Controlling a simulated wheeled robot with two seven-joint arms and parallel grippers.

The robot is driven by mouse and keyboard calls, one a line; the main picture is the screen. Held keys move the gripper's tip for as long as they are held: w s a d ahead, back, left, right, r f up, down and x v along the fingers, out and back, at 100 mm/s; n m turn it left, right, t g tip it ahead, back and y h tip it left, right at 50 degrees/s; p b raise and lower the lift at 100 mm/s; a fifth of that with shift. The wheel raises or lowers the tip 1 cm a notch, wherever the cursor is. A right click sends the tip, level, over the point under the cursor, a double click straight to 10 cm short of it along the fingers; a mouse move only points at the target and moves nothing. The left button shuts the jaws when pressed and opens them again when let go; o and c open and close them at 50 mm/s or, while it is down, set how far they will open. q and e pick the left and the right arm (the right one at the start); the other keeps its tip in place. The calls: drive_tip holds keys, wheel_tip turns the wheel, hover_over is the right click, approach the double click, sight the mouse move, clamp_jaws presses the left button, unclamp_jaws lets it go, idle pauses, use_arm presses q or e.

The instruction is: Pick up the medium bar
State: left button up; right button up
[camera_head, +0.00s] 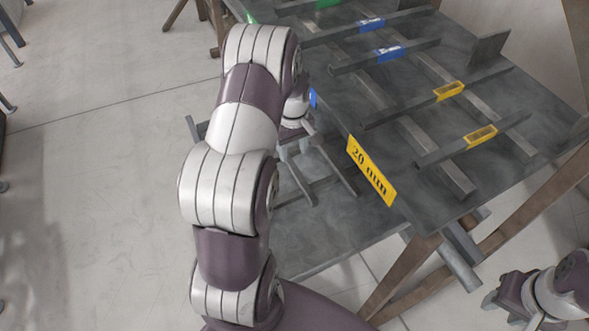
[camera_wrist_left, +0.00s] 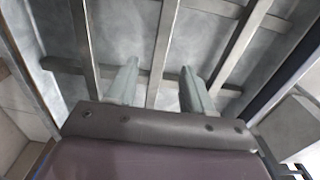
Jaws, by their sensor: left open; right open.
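Several grey bars lie on the upper dark metal table, marked with green, blue or yellow. A blue-marked bar (camera_head: 365,60) lies in the middle, with another blue-marked bar above it and two yellow-marked bars nearer the front. No label reads medium, so I cannot tell which is the medium bar. My right gripper (camera_head: 500,298) is open, away from the bars.
A yellow 20 mm label (camera_head: 371,170) hangs on the table's near edge. A lower shelf (camera_head: 318,248) below holds grey bars, partly behind my left arm. Wooden legs (camera_head: 405,275) brace the table at the lower right. Open concrete floor lies left.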

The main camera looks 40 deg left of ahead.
sight(294, 167)
use_arm(q)
drive_tip(key=f, duration=0.6)
drive_tip(key=shift+s+d+f, duration=0.1)
drive_tip(key=shift+s+d, duration=0.05)
drive_tip(key=shift+d, duration=0.1)
clamp_jaws()
idle(1.0)
